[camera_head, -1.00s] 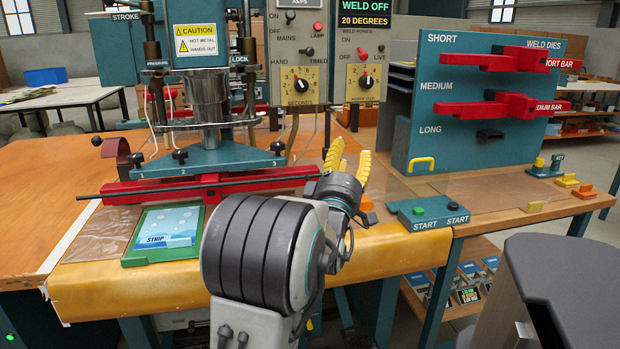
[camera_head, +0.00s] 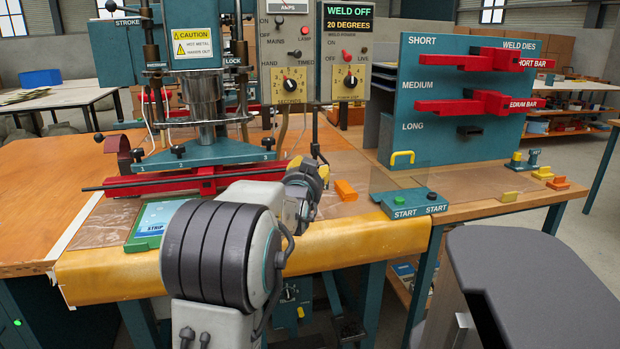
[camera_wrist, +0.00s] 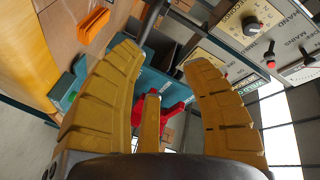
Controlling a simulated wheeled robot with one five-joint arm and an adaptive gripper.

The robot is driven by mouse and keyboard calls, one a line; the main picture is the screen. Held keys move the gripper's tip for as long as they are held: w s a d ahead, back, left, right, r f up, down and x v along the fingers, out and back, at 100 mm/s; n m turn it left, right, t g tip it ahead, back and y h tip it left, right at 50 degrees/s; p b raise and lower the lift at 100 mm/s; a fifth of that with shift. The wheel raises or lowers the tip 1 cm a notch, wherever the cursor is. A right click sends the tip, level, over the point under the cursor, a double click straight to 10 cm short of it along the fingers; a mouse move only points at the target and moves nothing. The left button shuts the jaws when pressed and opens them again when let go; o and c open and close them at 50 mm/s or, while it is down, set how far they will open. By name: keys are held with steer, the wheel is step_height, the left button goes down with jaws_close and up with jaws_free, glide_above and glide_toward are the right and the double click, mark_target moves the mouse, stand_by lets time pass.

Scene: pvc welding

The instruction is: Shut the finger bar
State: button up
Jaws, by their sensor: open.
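A long thin dark bar (camera_head: 150,184), which looks like the finger bar, runs level across the front of the red die (camera_head: 207,181) under the press. Its right end is hidden near my gripper (camera_head: 310,168). My gripper is just right of the die, above the orange worktop. A dark rod (camera_wrist: 153,22) shows beyond the gap, with part of a red piece (camera_wrist: 178,118) lower down. I cannot tell whether that rod is the same bar.
An orange block (camera_head: 346,190) and the start-button box (camera_head: 410,204) lie right of my gripper. A dark upright post (camera_head: 315,130) stands behind it. The control boxes (camera_head: 287,60) hang above. The weld-die rack (camera_head: 455,100) stands at the right. A green strip tray (camera_head: 150,225) lies front left.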

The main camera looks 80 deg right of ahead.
steer(key=d+f+m+y, duration=0.1)
steer(key=d+f+m, duration=0.3)
steer(key=d+m, duration=0.3)
steer(key=shift+m, duration=0.3)
stand_by(0.5)
steer(key=shift+c, duration=0.3)
jaws_close()
steer(key=shift+a, duration=0.1)
